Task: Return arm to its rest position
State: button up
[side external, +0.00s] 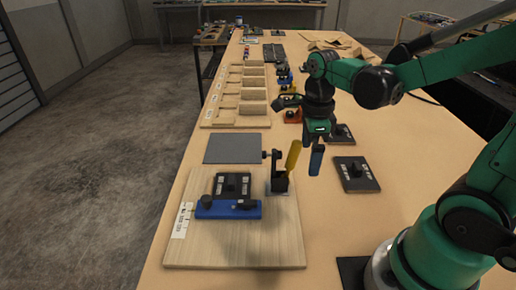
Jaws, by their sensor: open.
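My gripper (316,160) hangs from my green arm with its fingers pointing down, over the right part of the table. It is open and appears to hold nothing; one finger shows clearly and the other is hard to make out. In the picture it is just right of the yellow handle (293,157) of a black clamp; I cannot tell the gap between them. The clamp stands on a wooden board (280,245). A dark module (232,184) lies on the board, behind a blue bar (228,209) with black knobs.
A grey mat (232,148) lies behind the board. Black plates with knobs lie on the right (357,174) and behind my gripper (340,134). A wooden compartment tray (238,103) stands farther back, with several small fixtures beside it. The table's front right is partly clear.

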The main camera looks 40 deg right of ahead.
jog(key=shift+s+d+f, duration=0.35)
jog(key=shift+f, duration=0.15)
jog(key=shift+s+d+f, duration=0.35)
jog(key=shift+f, duration=0.15)
jog(key=shift+s+d+f, duration=0.25)
jog(key=shift+d+f, duration=0.05)
jog(key=shift+f, duration=0.4)
